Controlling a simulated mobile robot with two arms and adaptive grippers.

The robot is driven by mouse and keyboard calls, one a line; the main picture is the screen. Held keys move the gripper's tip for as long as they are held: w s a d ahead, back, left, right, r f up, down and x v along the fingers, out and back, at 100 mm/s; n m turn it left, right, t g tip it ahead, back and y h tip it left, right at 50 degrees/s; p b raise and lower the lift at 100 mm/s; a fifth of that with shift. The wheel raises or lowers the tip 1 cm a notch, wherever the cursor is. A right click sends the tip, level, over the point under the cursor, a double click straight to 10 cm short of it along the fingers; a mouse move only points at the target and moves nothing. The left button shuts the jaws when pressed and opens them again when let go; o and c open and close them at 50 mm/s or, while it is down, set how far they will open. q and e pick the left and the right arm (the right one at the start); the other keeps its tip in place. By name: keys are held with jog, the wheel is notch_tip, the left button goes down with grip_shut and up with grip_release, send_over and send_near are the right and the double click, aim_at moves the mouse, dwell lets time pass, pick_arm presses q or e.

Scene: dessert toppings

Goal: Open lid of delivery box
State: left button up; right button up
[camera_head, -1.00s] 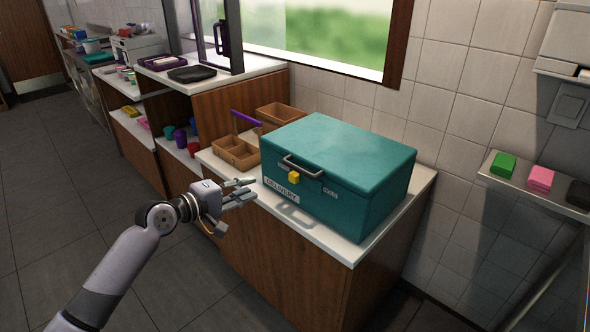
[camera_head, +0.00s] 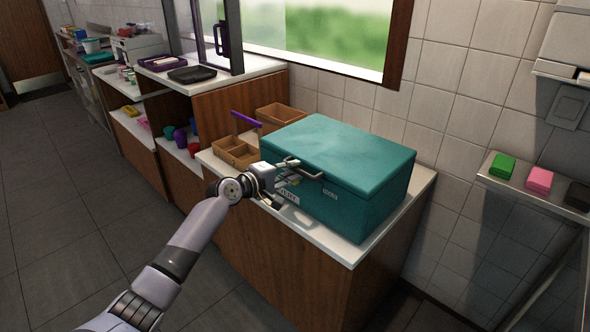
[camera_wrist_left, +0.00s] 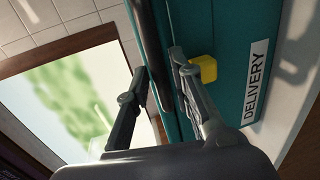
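The teal delivery box (camera_head: 375,205) stands on the white counter with its lid (camera_head: 340,150) down. A dark handle (camera_head: 303,168) is on the front. In the left wrist view, the box front (camera_wrist_left: 228,35) carries a yellow latch (camera_wrist_left: 203,68) and a white DELIVERY label (camera_wrist_left: 255,82). My left gripper (camera_head: 292,176) is at the box front by the handle, partly covering latch and label. In the left wrist view, its fingers (camera_wrist_left: 160,66) are apart, with a dark edge between them; I cannot tell whether they touch the box. My right gripper is not in view.
Brown compartment trays (camera_head: 237,152) and a purple-handled item (camera_head: 246,120) sit left of the box. The tiled wall and window are behind it. A wall shelf (camera_head: 525,192) at right holds green, pink and dark blocks. The floor at left is clear.

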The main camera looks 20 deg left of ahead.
pick_arm(q)
jog(key=shift+x, duration=0.8)
grip_shut()
